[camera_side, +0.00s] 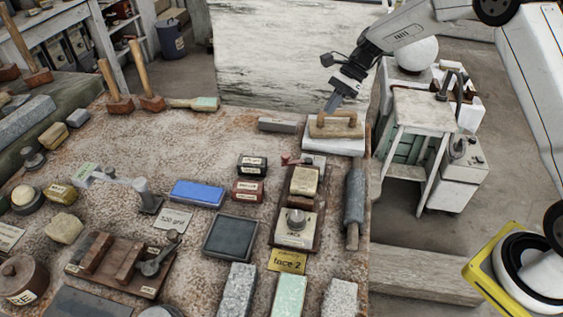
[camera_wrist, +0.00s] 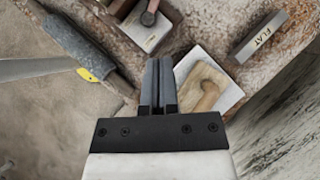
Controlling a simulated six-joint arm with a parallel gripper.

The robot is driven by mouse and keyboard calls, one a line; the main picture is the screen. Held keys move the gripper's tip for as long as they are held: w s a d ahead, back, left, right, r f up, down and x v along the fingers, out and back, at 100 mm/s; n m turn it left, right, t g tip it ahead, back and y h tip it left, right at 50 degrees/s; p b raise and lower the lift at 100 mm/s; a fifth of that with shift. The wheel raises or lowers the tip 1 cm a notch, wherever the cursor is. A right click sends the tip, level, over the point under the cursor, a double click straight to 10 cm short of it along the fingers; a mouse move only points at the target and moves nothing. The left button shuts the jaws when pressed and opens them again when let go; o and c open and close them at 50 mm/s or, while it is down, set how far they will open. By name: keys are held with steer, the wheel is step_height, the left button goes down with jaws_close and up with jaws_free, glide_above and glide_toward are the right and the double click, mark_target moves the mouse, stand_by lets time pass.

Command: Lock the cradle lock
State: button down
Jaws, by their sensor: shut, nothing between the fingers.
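A wooden board with two wooden rails (camera_side: 112,256) and a metal lever with a round knob (camera_side: 160,256) lies at the lower left in the side view. It looks like the cradle and its lock, but I cannot be sure, nor tell the lever's lock state. In the wrist view I do not see that board. My gripper (camera_side: 331,106) is above the far right part of the table, over a wooden-handled float (camera_side: 336,124), far from the board. The float also shows in the wrist view (camera_wrist: 205,88). My gripper's fingers (camera_wrist: 159,62) are together and empty.
A grey block marked FLAT (camera_wrist: 258,38) lies beside the float. A grey roller (camera_side: 354,195) lies along the table's right edge. A wooden tray with a block and metal knob (camera_side: 296,218) stands left of it. A blue block (camera_side: 197,193) and dark square plate (camera_side: 231,238) crowd the middle.

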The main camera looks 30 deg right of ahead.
steer(key=shift+w+m, duration=0.3)
steer(key=shift+f, duration=0.15)
steer(key=x, duration=0.7)
steer(key=a+r+x, duration=0.1)
steer(key=x, duration=0.3)
steer(key=shift+a, duration=0.15)
steer(key=shift+a+f, duration=0.15)
steer(key=shift+a, duration=0.4)
steer(key=shift+a+f, duration=0.15)
steer(key=shift+a, duration=0.35)
